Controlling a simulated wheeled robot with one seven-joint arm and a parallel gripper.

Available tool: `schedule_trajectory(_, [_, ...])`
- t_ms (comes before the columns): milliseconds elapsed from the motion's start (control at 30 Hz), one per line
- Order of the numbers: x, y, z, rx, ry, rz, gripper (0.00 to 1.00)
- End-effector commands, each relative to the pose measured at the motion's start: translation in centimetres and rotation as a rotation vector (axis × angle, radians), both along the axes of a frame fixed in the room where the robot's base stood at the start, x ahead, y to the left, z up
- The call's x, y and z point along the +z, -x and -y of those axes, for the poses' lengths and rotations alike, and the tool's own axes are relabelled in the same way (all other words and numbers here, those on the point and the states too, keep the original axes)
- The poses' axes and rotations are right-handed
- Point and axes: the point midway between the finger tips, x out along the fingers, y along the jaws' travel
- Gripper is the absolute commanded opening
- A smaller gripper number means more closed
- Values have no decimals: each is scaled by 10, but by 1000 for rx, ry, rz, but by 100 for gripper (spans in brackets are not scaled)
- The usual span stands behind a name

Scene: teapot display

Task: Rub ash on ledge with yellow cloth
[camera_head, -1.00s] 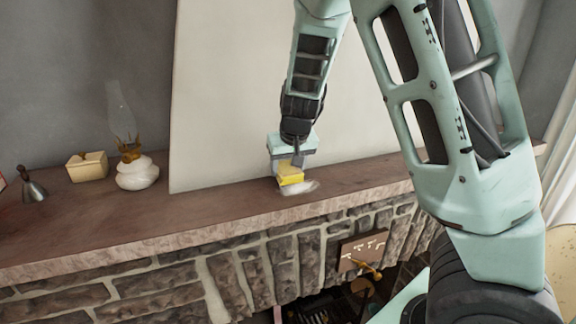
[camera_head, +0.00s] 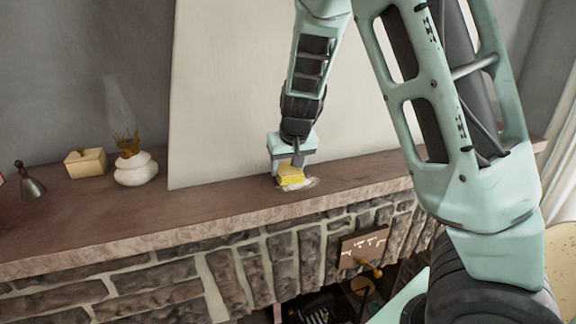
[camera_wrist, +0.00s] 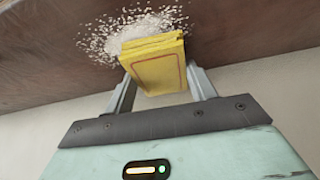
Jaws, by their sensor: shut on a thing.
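The yellow cloth (camera_head: 290,175) is a folded block held between the fingers of my gripper (camera_head: 289,170), just at the ledge surface. In the wrist view the cloth (camera_wrist: 156,66) shows a thin red outline, with a finger of my gripper (camera_wrist: 160,84) on each side. The pale ash (camera_head: 308,184) lies on the brown ledge (camera_head: 120,215) around and beside the cloth. In the wrist view the ash (camera_wrist: 130,27) is a speckled white patch at the cloth's far end, partly covered by it. Whether the cloth touches the ledge is hard to tell.
A white oil lamp (camera_head: 136,170) with a glass chimney, a cream box (camera_head: 85,162) and a dark metal bell (camera_head: 31,185) stand on the ledge at left. A large pale panel (camera_head: 235,90) rises behind the cloth. The ledge between lamp and cloth is clear.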

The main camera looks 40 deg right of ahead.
Motion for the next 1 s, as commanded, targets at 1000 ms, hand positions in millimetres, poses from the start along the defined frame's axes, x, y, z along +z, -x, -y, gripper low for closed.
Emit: schedule_trajectory(1000, [-4, 35, -11, 0, -1, -1, 37])
